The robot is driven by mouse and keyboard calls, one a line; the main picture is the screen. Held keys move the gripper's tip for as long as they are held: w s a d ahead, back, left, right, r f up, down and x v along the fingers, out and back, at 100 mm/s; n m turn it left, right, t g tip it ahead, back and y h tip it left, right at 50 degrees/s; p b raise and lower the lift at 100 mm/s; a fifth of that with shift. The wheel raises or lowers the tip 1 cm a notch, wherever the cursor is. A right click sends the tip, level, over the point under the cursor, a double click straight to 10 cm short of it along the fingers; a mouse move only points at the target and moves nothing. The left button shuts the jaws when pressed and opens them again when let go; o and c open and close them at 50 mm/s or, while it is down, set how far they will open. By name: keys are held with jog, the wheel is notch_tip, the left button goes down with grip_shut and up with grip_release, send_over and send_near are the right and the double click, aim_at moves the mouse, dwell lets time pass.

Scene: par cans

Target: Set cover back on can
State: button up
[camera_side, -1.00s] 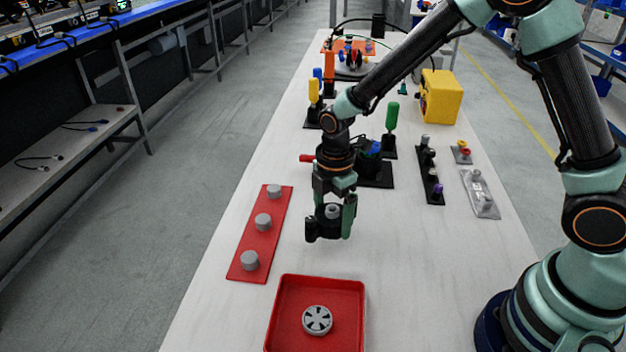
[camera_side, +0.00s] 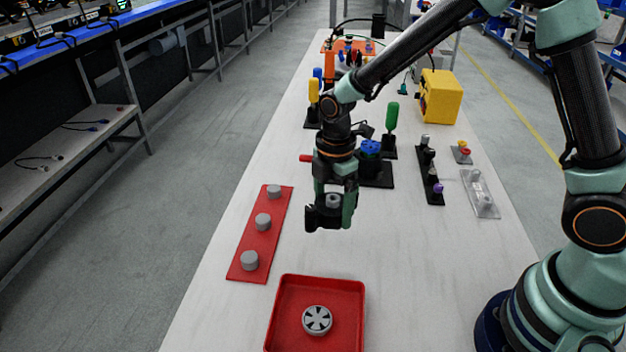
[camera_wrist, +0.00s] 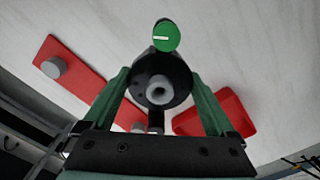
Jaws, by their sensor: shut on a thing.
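My gripper (camera_side: 331,214) is above the bare table, behind the red tray and right of the red strip. Its fingers are shut on a dark round piece with a grey ring at its centre (camera_wrist: 157,90). A green disc with a white line (camera_wrist: 165,36) overlaps the top of this piece; I cannot tell whether they are joined. I cannot tell whether the held piece is the cover. Several grey round cylinders (camera_side: 263,221) stand on the red strip (camera_side: 237,271). A grey slotted round piece (camera_side: 317,320) lies in the red tray (camera_side: 361,300).
A dark base with a blue-topped part (camera_side: 371,148) stands just behind my gripper, with a green handle (camera_side: 392,117) and a yellow box (camera_side: 440,97) farther back. A black strip (camera_side: 431,178) and a clear tray (camera_side: 480,195) lie right.

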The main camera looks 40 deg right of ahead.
jog(key=w+d+r+m, duration=0.4)
jog(key=w+d+m, duration=0.1)
jog(key=w+d, duration=0.5)
notch_tip(320, 180, up, 4)
jog(key=m, duration=0.4)
send_over(370, 144)
jog(key=shift+f, duration=3.5)
jog(key=shift+f, duration=0.15)
jog(key=o, duration=0.9)
jog(key=shift+r, duration=6.05)
